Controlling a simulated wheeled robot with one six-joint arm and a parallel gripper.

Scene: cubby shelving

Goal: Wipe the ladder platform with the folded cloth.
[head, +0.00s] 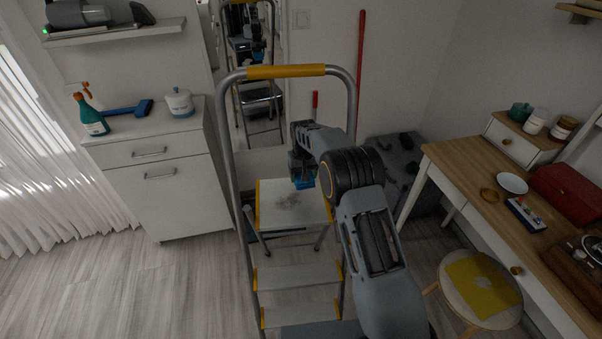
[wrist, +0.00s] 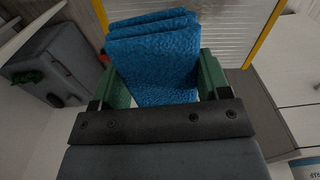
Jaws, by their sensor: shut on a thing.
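The folded cloth (wrist: 152,62) is blue and textured, in several layers. My gripper (wrist: 158,82) is shut on it, with a green finger at each side. In the head view my gripper (head: 301,172) is over the back right part of the ladder platform (head: 272,219), with a little of the blue cloth (head: 308,182) showing. The platform is pale with yellow side edges and has a dark grey smudge near its middle. In the wrist view the ridged platform (wrist: 236,48) lies beyond the cloth. I cannot tell whether the cloth touches it.
The ladder's grey rail (head: 229,150) arches around the platform. A white cabinet (head: 165,190) with a spray bottle (head: 90,115) stands left. A wooden desk (head: 470,170) and a round stool (head: 480,317) are right. A dark grey box (head: 398,160) sits behind my arm. Floor at left is clear.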

